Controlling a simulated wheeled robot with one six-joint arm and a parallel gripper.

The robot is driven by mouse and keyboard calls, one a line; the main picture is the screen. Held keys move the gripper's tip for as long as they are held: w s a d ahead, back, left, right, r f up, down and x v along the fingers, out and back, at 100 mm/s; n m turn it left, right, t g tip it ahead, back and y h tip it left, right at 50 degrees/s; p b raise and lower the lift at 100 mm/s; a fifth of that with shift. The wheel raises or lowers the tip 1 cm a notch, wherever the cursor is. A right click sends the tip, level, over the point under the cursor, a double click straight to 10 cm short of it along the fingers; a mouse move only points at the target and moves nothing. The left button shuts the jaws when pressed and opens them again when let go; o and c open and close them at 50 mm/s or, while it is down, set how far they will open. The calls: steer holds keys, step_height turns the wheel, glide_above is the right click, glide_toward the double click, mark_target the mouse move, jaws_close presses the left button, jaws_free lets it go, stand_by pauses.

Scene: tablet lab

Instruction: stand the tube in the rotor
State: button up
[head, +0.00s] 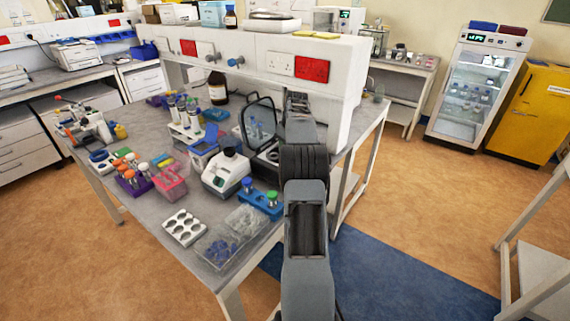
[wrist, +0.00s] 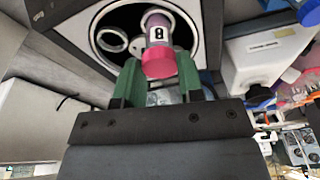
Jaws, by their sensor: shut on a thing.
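In the wrist view, a tube (wrist: 158,28) with a pink cap and a white label with a dark mark is between the green fingertips of my gripper (wrist: 159,72). The gripper is shut on it near the cap. The tube's far end points over the rotor (wrist: 121,17), a dark round well with pale-ringed holes inside the centrifuge (wrist: 66,18). One ringed hole (wrist: 112,40) shows to the left of the tube. The tube's lower end is out of sight, so I cannot tell whether it is in a hole. In the head view, my arm hides the gripper and tube; the centrifuge's raised lid (head: 259,119) shows.
Left of the centrifuge on the bench stand a small white device (head: 226,172), a blue tube rack (head: 262,203), a white tray with holes (head: 184,228) and clear boxes (head: 222,246). A white service panel (head: 344,66) with sockets rises behind.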

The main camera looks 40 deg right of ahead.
steer(key=shift+f, duration=0.25)
steer(key=shift+f+b, duration=0.7)
steer(key=shift+f, duration=0.35)
steer(key=o, duration=0.9)
steer(key=shift+r, duration=0.1)
step_height(320, 180, up, 13)
steer(key=s+p, duration=0.2)
steer(key=shift+s+r, duration=0.2)
steer(key=shift+s, duration=0.2)
